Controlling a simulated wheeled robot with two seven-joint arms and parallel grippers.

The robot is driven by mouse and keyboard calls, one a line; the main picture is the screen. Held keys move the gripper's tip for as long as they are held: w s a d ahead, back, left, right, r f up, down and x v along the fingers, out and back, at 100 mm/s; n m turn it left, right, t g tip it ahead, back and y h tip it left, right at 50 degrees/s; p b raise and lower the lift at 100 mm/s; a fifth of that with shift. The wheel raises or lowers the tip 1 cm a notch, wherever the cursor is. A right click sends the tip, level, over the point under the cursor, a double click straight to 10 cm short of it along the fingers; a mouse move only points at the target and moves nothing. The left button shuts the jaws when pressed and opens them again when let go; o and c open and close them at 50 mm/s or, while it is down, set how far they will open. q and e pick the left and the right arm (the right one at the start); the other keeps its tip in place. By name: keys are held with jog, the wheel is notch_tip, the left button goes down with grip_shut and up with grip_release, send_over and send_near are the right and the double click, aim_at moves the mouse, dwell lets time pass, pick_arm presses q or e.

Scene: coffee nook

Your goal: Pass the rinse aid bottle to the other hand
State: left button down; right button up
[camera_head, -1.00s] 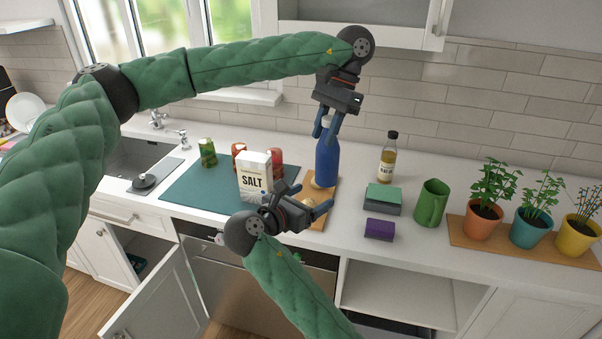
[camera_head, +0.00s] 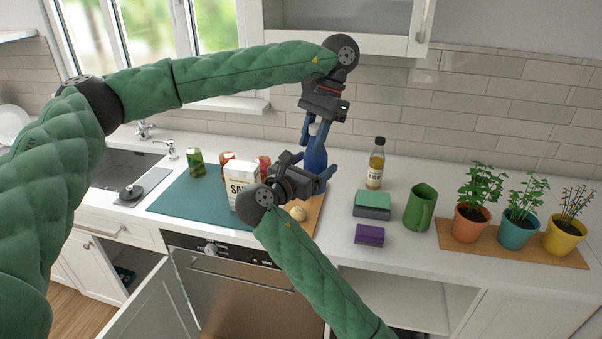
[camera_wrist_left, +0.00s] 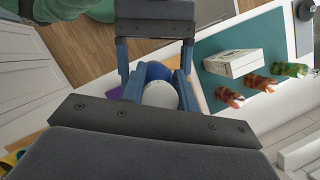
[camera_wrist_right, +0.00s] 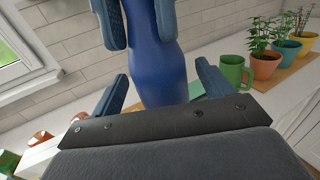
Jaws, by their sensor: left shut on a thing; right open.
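The rinse aid bottle (camera_head: 315,152) is blue with a pale cap and stands roughly upright in the head view. My left gripper (camera_head: 316,138) comes from above and is shut on its upper part; the white cap (camera_wrist_left: 160,95) shows between its fingers in the left wrist view. My right gripper (camera_head: 322,176) is open beside the bottle's lower part. In the right wrist view the blue bottle (camera_wrist_right: 158,60) rises in front of the spread right fingers, with the left fingertips on either side of it higher up. The bottle's base is hidden behind my right gripper.
A salt box (camera_head: 243,174), several jars and cans stand on a teal mat (camera_head: 180,198) to the left. An oil bottle (camera_head: 376,165), sponges (camera_head: 372,204), a green mug (camera_head: 419,207) and potted plants stand to the right. A cutting board (camera_head: 314,216) lies below.

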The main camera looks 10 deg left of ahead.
aim_at(320, 159)
jog(key=shift+x, duration=1.65)
jog(key=shift+c, duration=0.2)
jog(key=c, duration=1.1)
pick_arm(q)
jog(key=c, duration=1)
grip_release()
pick_arm(e)
jog(key=shift+c, duration=0.7)
pick_arm(q)
jog(key=shift+o, duration=0.2)
